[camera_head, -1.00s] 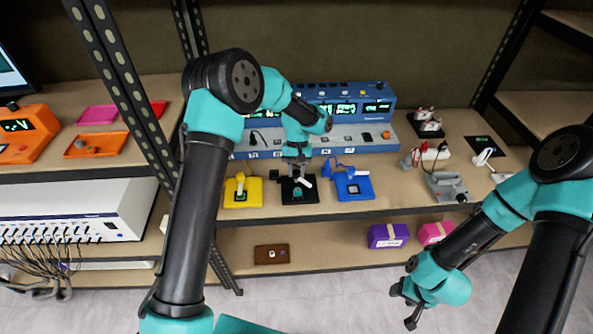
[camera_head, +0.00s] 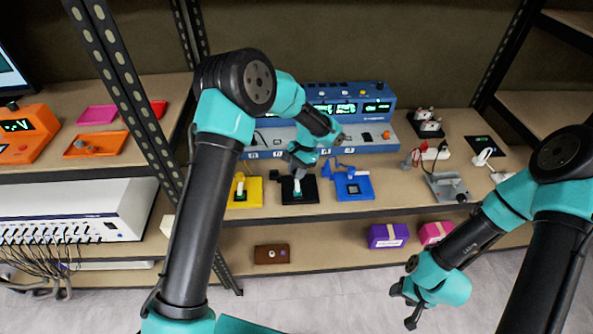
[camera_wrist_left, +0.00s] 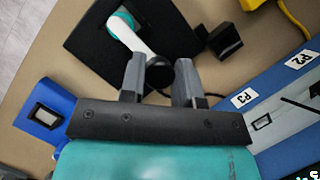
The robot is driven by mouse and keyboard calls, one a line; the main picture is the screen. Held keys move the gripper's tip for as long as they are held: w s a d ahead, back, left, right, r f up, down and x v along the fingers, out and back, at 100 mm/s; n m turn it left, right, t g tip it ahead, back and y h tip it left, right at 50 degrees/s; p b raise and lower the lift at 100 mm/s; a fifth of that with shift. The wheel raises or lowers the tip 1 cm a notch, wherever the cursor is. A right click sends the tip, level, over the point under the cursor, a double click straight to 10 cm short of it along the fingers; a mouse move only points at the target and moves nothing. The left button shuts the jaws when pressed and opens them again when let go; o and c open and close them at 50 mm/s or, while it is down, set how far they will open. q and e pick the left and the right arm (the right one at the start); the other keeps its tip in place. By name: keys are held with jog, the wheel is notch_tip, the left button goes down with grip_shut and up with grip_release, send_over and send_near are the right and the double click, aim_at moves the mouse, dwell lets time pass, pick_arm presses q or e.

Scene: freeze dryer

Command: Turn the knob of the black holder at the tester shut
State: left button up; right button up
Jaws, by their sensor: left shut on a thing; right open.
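The black holder (camera_head: 288,196) lies at the front of the middle shelf, between a yellow and a blue holder. Its white lever with a teal hub (camera_head: 297,186) shows below my left gripper (camera_head: 298,172). In the left wrist view the black holder (camera_wrist_left: 85,40) is at the top, with its white lever (camera_wrist_left: 135,42) reaching down towards a round dark knob (camera_wrist_left: 158,72). The fingers of my left gripper (camera_wrist_left: 158,85) are on either side of this knob, shut on it. My right gripper (camera_head: 408,303) is open and empty at the lower right.
The yellow holder (camera_head: 254,199) is left of the black one, the blue holder (camera_head: 362,190) right. The blue tester (camera_head: 385,136) stands behind, with labelled slots. A grey device (camera_head: 449,187) and plugs stand to the right. Purple and pink boxes (camera_head: 388,236) are on the lower shelf.

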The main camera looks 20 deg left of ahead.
dwell(0.4)
pick_arm(q)
jog(key=o, duration=0.9)
jog(key=v, duration=1.7)
jog(key=shift+s+r, duration=0.1)
jog(key=shift+r, duration=0.15)
